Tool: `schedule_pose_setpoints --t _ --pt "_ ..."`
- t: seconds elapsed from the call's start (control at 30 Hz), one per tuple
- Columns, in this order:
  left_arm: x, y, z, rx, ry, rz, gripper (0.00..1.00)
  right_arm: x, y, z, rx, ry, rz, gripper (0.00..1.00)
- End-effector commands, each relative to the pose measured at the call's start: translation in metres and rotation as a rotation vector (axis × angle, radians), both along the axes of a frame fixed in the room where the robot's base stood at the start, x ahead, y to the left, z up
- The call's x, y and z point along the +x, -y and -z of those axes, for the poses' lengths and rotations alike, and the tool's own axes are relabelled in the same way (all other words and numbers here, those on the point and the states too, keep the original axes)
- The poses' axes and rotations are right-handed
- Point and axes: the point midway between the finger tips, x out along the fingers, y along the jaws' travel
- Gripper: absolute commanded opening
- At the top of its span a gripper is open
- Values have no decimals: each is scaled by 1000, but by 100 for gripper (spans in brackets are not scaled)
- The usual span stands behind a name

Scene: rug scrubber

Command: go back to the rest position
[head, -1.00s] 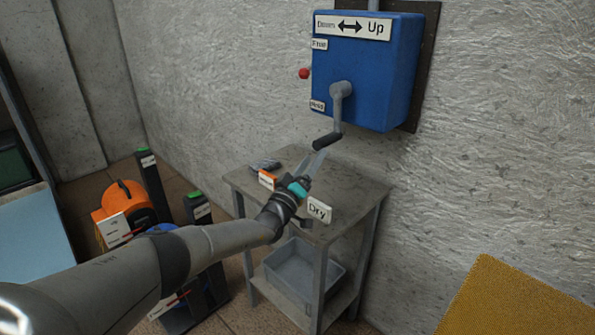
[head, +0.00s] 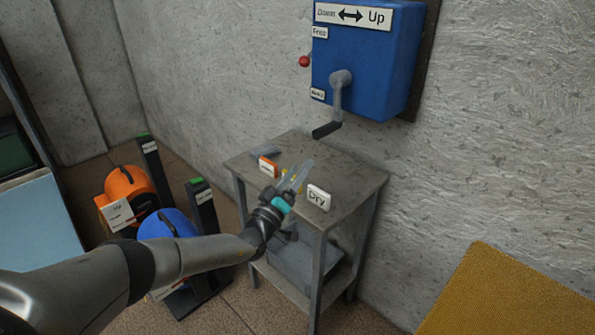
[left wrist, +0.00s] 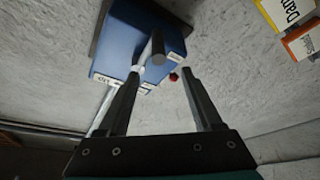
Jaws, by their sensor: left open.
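My left gripper (head: 297,176) is open and empty in the head view. It is over the grey side table (head: 345,180), below and left of the blue crank box (head: 366,62). The box's grey crank handle (head: 336,105) hangs downward, apart from the fingers. In the left wrist view, the two fingers (left wrist: 158,98) stand apart, with the blue box (left wrist: 135,45) and the crank's round end (left wrist: 158,58) beyond them. My right gripper does not show.
A "Dry" sign (head: 318,197) and an orange-edged sign (head: 268,166) stand on the table. A grey bin (head: 300,265) is on its lower shelf. Orange (head: 128,186) and blue (head: 168,224) machines stand on the floor at left. A yellow rug (head: 500,295) is at lower right.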

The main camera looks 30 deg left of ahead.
Motion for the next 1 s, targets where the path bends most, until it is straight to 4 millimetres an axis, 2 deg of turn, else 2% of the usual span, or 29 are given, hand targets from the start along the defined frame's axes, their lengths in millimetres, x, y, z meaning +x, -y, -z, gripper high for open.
schedule_pose_setpoints --t 0.57,0.67,0.77,0.83,0.97,1.0 --pt "0 0 0 -1 0 0 67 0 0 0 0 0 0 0" --pt "-1 -2 6 -42 -17 -4 67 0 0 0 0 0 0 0" --pt "-4 -10 28 -202 -76 -25 67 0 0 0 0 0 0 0" --pt "-10 -19 55 -394 -135 -54 67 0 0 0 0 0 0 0" --pt "-33 -37 121 -866 -238 -151 67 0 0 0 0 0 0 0" --pt "-43 -41 143 -1019 -256 -189 67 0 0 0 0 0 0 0"
